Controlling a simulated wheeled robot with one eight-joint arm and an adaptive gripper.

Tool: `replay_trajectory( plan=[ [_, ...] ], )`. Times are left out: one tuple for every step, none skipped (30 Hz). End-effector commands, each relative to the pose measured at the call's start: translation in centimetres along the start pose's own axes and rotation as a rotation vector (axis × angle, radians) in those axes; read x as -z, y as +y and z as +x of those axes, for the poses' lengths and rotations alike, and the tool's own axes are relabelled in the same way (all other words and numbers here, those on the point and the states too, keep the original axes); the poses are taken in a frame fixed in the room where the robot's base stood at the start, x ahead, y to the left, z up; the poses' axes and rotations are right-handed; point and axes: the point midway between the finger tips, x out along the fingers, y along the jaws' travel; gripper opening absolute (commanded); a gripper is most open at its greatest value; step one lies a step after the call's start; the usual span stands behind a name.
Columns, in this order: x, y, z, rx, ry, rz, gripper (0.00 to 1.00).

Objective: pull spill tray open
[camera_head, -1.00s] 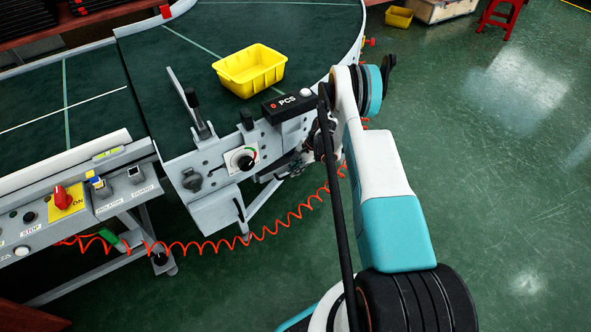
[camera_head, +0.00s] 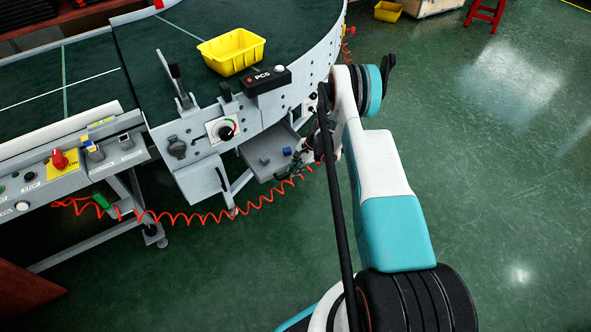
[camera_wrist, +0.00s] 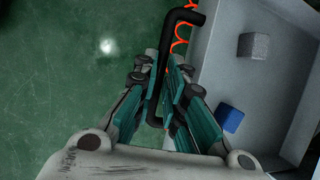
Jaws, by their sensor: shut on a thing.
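The spill tray (camera_head: 256,157) is a grey open-topped drawer under the curved conveyor, and it sticks out toward my arm. In the wrist view the tray (camera_wrist: 218,79) lies to the right, with a grey cube (camera_wrist: 254,46) and a blue cube (camera_wrist: 229,118) inside. A black bar handle (camera_wrist: 187,16) runs along its front. My gripper (camera_wrist: 166,75) is shut on this handle, between its bent ends. In the head view my gripper (camera_head: 303,154) is small and partly hidden by my arm at the tray's front edge.
A yellow bin (camera_head: 232,54) stands on the conveyor belt above a black PCS counter box (camera_head: 266,80). A red coiled hose (camera_head: 190,217) hangs below and passes near the tray. A control panel (camera_head: 60,176) is at the left.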

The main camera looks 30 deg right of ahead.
Motion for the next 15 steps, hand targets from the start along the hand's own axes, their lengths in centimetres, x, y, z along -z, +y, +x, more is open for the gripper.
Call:
replay_trajectory(
  plan=[
    [0.01,-0.02,-0.05,0.0,0.0,0.0,0.0],
    [0.01,-0.02,-0.05,0.0,0.0,0.0,0.0],
    [0.01,-0.02,-0.05,0.0,0.0,0.0,0.0],
    [0.01,-0.02,-0.05,0.0,0.0,0.0,0.0],
    [0.01,-0.02,-0.05,0.0,0.0,0.0,0.0],
    [0.02,-0.02,-0.05,0.0,0.0,0.0,0.0],
    [0.02,-0.02,-0.05,0.001,0.0,0.0,0.0],
    [0.02,-0.02,-0.05,0.001,0.0,0.0,0.0],
    [0.02,-0.02,-0.05,0.001,0.0,0.0,0.16],
    [0.02,-0.03,-0.05,0.001,0.0,0.0,0.22],
    [0.02,-0.03,-0.05,0.001,0.0,0.0,0.29],
    [0.02,-0.02,-0.05,0.001,0.0,0.0,0.31],
    [0.01,-0.02,-0.04,0.001,0.0,0.0,0.31],
    [0.01,-0.02,-0.04,0.001,0.0,0.0,0.31],
    [0.01,-0.02,-0.04,0.0,0.0,0.0,0.31]
  ],
)
